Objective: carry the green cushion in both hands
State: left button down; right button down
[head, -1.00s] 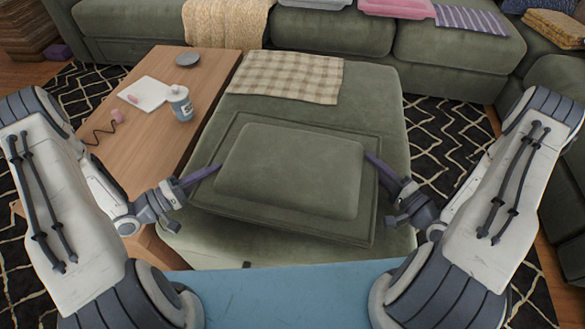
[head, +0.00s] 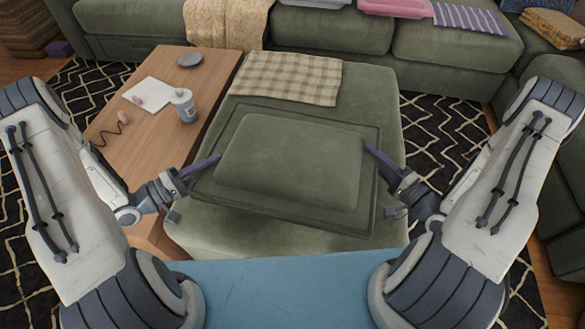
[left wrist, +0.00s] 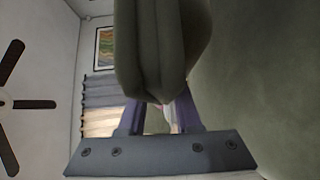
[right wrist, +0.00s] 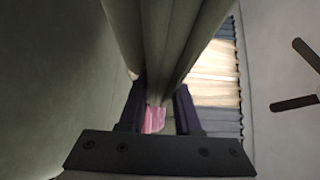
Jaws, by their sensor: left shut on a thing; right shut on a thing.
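The green cushion (head: 290,158) is a padded rectangle with a flat, wide border, seen over the ottoman in the head view. My left gripper (head: 214,160) is shut on its left edge, and my right gripper (head: 370,150) is shut on its right edge. In the left wrist view the cushion edge (left wrist: 160,50) runs between the fingers. In the right wrist view the other edge (right wrist: 160,40) sits between the fingers likewise. The cushion lies nearly flat, with a dark shadow along its front edge. How high it is above the ottoman is hard to tell.
The green ottoman (head: 225,235) is under the cushion, with a checked cloth (head: 287,78) at its back. A green sofa (head: 330,30) stands behind. Patterned rug shows at right.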

dwell(0.6)
